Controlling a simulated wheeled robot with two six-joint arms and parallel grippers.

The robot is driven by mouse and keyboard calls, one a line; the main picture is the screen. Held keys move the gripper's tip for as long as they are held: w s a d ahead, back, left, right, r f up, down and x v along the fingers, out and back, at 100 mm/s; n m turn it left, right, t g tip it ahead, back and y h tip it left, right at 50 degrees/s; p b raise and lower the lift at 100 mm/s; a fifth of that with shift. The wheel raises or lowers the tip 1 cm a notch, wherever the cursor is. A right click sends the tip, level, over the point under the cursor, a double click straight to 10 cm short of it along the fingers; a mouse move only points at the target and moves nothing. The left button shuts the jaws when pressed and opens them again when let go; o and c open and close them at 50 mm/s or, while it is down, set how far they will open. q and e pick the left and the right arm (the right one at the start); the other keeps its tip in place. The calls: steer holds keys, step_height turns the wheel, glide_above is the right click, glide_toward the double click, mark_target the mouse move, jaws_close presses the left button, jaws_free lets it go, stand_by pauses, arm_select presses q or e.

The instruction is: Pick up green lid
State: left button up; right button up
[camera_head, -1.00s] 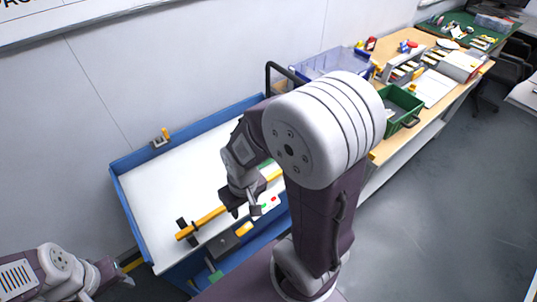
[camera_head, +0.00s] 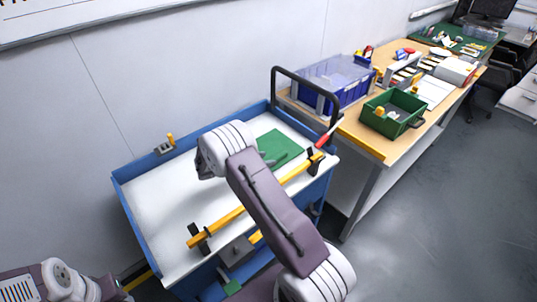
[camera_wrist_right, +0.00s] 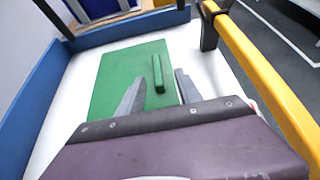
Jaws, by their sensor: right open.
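The green lid (camera_head: 281,147) lies flat on the white top of the blue cart, at its right end. In the right wrist view the lid (camera_wrist_right: 125,70) is a flat green plate with a raised bar handle (camera_wrist_right: 158,73). My right gripper (camera_wrist_right: 159,78) is open, with its two fingers apart and pointing at the handle, one on each side of it in the picture. I cannot tell whether they touch the lid.
The blue cart (camera_head: 140,218) has raised walls, a yellow bar (camera_head: 240,207) along its front and a black handle frame (camera_head: 274,88) at its right end. A wooden table (camera_head: 362,137) beyond holds a green bin (camera_head: 392,113) and a blue bin (camera_head: 335,85).

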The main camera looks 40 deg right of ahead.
mark_target(276, 157)
steer(key=x, duration=0.7)
steer(key=shift+w+a+f, duration=0.1)
steer(key=shift+w+f, duration=0.05)
steer(key=shift+w, duration=0.2)
jaws_close()
